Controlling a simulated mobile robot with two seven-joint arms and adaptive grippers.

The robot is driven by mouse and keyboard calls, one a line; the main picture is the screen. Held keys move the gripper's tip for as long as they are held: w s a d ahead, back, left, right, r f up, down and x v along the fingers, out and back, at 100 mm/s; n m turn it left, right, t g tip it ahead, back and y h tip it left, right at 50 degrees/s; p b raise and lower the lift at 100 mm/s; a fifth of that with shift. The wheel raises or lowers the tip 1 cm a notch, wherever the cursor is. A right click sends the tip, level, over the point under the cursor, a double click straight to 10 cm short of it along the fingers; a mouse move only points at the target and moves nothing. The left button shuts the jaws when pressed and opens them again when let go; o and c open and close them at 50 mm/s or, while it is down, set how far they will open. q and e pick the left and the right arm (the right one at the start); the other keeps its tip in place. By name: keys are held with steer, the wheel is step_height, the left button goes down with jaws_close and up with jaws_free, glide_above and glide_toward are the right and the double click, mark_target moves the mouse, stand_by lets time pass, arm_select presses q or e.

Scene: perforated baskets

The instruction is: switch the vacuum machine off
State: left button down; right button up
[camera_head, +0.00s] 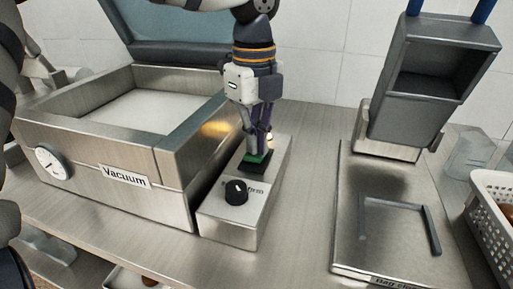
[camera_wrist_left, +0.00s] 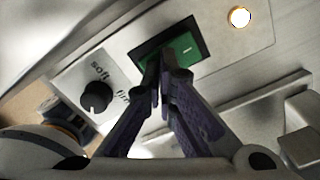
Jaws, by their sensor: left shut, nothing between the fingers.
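The steel vacuum machine (camera_head: 165,185), labelled "Vacuum", stands at left on the counter with its lid up. A steel control box (camera_head: 225,223) sits against its right side. On the box is a green rocker switch (camera_head: 263,155) in a black frame; it also shows in the left wrist view (camera_wrist_left: 190,50). My left gripper (camera_head: 257,146) points down over the switch. Its shut, empty fingertips (camera_wrist_left: 160,65) overlap the switch's near part and hide some of it. I cannot tell whether they touch it. My right gripper is not in view.
A black knob (camera_head: 236,192) marked soft and firm sits on the box near the switch. A bright round lamp (camera_wrist_left: 239,17) lies beyond it. A bag closing machine (camera_head: 345,235) stands at right, and a white perforated basket (camera_head: 490,205) at the right edge. Clear counter lies between box and bag closer.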

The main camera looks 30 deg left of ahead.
arm_select(q)
steer(key=shift+f, duration=0.55)
steer(key=shift+r, duration=3.55)
